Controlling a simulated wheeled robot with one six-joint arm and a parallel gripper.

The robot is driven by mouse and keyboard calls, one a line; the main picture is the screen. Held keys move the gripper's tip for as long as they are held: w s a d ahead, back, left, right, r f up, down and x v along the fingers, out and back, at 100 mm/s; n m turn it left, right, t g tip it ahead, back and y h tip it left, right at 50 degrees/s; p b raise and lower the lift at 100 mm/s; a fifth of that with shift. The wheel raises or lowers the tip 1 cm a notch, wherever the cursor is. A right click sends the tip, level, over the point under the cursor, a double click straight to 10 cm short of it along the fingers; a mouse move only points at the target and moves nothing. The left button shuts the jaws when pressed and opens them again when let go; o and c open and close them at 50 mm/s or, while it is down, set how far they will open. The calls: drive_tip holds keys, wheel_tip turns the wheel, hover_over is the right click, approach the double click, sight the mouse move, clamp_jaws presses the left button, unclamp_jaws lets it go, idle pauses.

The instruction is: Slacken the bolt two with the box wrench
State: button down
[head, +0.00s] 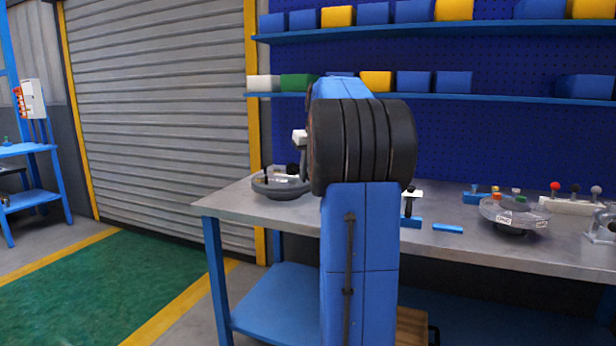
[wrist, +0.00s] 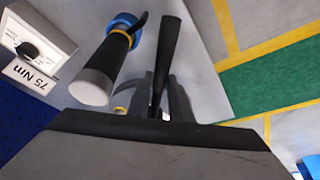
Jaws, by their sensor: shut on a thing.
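My gripper (wrist: 160,92) is in the wrist view, its grey fingers closed on a long black bar (wrist: 169,45). The bar looks like the handle of the box wrench; its ring end cannot be made out. In the head view my own arm hides most of the gripper. A grey round flanged part (head: 282,190) sits at the left end of the bench, just left of my arm, with dark upright pieces on it. A second grey round part (head: 515,217) with coloured pieces and small white labels stands at the right. I cannot tell which bolt is bolt two.
A black-handled tool (wrist: 105,72) with a blue ring stands close beside the fingers, near a box marked 75 Nm (wrist: 35,50). The bench (head: 465,242) also carries a blue bar (head: 448,228), a knobbed rack (head: 572,206) and a grey vise-like device (head: 603,226).

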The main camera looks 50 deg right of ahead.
drive_tip(key=shift+r, duration=1.2)
